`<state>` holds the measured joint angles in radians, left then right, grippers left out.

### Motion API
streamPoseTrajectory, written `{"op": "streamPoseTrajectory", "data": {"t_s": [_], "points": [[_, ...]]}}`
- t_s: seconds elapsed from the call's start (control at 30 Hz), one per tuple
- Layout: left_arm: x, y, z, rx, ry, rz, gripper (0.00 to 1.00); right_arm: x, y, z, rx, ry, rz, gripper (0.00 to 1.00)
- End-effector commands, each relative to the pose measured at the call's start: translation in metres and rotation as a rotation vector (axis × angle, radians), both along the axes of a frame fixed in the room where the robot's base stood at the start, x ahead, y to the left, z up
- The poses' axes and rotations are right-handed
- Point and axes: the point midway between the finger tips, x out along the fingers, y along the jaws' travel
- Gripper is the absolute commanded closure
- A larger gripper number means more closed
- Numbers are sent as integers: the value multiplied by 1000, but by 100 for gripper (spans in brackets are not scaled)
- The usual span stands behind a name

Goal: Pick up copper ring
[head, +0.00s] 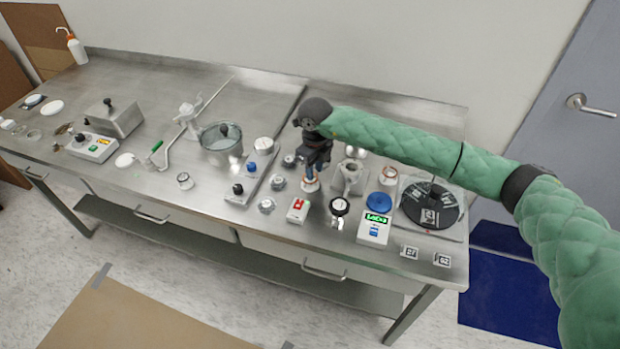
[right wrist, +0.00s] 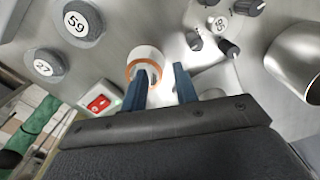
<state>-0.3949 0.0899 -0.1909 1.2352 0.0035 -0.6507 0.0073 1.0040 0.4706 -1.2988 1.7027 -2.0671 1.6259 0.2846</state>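In the head view the white piece (head: 311,186) shows just under my right gripper, and the ring is too small to make out clearly. My right gripper (right wrist: 164,76) points down with its blue fingers apart and a gap between them. The left finger overlaps the ring's near side in the picture; I cannot tell whether it touches. The right finger is clear of the ring. The right gripper also shows in the head view (head: 313,176). My left gripper is not in view.
Numbered grey knobs (right wrist: 82,22) lie around the ring. A metal cup (right wrist: 298,65) is at right. A scale (head: 375,229) and black disc (head: 430,205) stand farther right. The table's front edge is near.

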Motion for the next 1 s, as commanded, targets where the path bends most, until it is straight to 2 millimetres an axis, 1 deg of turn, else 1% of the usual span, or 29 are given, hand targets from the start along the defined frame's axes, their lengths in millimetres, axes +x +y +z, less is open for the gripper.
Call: {"op": "streamPoseTrajectory", "data": {"t_s": [0.17, 0.2, 0.33, 0.77, 0.87, 1.0], "points": [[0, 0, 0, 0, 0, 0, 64, 0, 0, 0, 0, 0, 0, 71], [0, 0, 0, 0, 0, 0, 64, 0, 0, 0, 0, 0, 0, 75], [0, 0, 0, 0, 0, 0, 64, 0, 0, 0, 0, 0, 0, 100], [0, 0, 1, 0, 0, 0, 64, 0, -1, 0, -1, -1, -1, 100], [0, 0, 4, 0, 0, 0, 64, 0, -1, 2, -1, -1, -1, 100], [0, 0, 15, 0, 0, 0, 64, 0, 0, 8, -1, 0, -1, 100]]}}
